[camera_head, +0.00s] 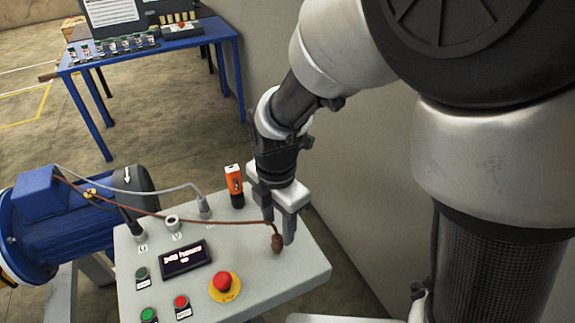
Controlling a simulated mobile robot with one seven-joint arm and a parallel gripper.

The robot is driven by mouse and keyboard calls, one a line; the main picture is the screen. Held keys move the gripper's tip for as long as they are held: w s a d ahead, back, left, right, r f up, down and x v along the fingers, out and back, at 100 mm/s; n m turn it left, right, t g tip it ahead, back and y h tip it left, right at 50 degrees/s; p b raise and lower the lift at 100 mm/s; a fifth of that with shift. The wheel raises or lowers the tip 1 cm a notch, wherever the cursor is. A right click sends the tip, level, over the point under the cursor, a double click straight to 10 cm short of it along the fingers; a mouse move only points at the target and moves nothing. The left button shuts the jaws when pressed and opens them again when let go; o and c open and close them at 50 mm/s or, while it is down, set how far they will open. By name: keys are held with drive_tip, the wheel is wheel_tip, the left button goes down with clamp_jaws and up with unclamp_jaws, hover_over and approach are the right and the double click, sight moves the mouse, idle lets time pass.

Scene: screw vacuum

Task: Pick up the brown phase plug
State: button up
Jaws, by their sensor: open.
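The brown phase plug (277,243) is on the right part of the grey control panel top (290,272), with its thin brown cable running left to the blue motor (65,228). My gripper (279,228) points down right over it, with its fingers apart. The fingertips are at the plug's upper end. I cannot tell whether they touch it or whether the plug is between them. The plug's tip appears close to the panel surface.
On the panel are a grey plug (204,206), a black plug (131,222), an empty socket (172,221), an orange device (235,186), a display (187,259) and a red emergency stop (222,282). A wall (345,165) stands close behind. A blue table (150,52) stands at the back left.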

sight(277, 237)
drive_tip(key=f, duration=0.4)
drive_tip(key=shift+s+a+f, duration=0.15)
drive_tip(key=shift+s+f, duration=0.1)
drive_tip(key=shift+f, duration=0.05)
drive_tip(key=shift+c, duration=0.3)
clamp_jaws()
drive_tip(key=shift+r, duration=0.15)
